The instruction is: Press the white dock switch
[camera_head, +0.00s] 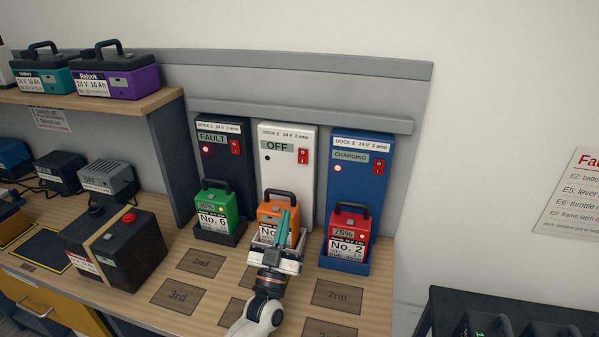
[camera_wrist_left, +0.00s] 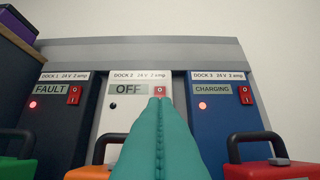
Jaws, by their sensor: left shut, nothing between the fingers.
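The white dock (camera_head: 286,185), Dock 2, stands between a black dock and a blue dock. Its display (camera_head: 277,146) reads OFF and its small lamp is dark. Its red switch (camera_head: 303,156) is at the upper right of its front; in the left wrist view the switch (camera_wrist_left: 160,90) shows just above my fingertips. My left gripper (camera_head: 285,213) has teal fingers, shut and empty. In the head view they are in front of the orange battery (camera_head: 266,211), partly hiding it, and apart from the switch. In the left wrist view the fingers (camera_wrist_left: 158,102) overlap the switch's lower edge. My right gripper is not in view.
The black dock (camera_head: 237,163) reads FAULT with a red lamp and holds a green battery (camera_head: 215,208). The blue dock (camera_head: 372,186) reads CHARGING and holds a red battery (camera_head: 348,232). A black battery box (camera_head: 115,250) stands left on the bench. A shelf (camera_head: 150,104) is at upper left.

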